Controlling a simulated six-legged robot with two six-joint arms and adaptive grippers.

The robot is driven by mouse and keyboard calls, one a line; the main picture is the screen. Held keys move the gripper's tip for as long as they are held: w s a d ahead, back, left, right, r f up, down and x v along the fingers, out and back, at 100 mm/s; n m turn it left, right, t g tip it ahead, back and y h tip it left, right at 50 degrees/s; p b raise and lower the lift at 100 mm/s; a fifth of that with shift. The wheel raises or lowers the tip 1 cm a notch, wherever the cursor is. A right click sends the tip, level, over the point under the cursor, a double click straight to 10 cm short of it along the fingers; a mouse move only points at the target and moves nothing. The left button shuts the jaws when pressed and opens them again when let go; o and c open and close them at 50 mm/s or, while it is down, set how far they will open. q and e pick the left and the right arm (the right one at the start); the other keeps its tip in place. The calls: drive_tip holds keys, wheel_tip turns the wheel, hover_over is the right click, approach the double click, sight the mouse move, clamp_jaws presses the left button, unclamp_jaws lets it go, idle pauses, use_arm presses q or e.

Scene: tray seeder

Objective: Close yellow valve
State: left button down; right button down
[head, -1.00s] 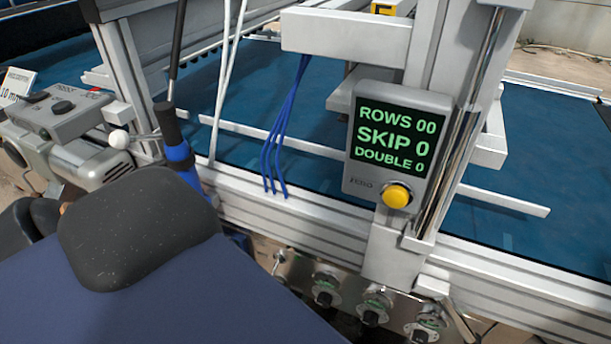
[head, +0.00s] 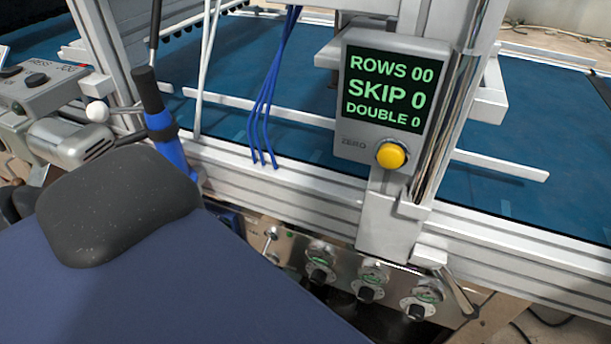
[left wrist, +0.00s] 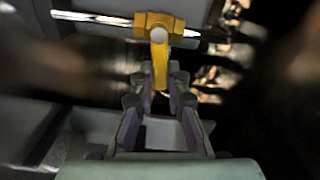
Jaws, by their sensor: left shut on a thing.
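The yellow valve (left wrist: 158,30) shows in the left wrist view on a shiny horizontal pipe. Its yellow lever points down toward my gripper. My left gripper (left wrist: 160,92) has its fingers on both sides of the lever's end and is shut on it. The exact contact is small and partly hidden by the fingers. I do not see the yellow valve or my left gripper in the head view. My right gripper is in neither view.
A grey counter box (head: 385,95) with a round yellow button (head: 391,155) hangs on a post. Below the white rail is a metal panel with several knobs (head: 320,273). A blue black-handled lever (head: 165,140) and blue tubes (head: 265,110) stand nearby. A blue belt (head: 230,110) lies behind.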

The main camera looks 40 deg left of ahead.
use_arm(q)
drive_tip(key=shift+f+m+b, duration=0.3)
drive_tip(key=shift+f+m, duration=0.1)
drive_tip(key=shift+m, duration=0.6)
drive_tip(key=c, duration=1.3)
unclamp_jaws()
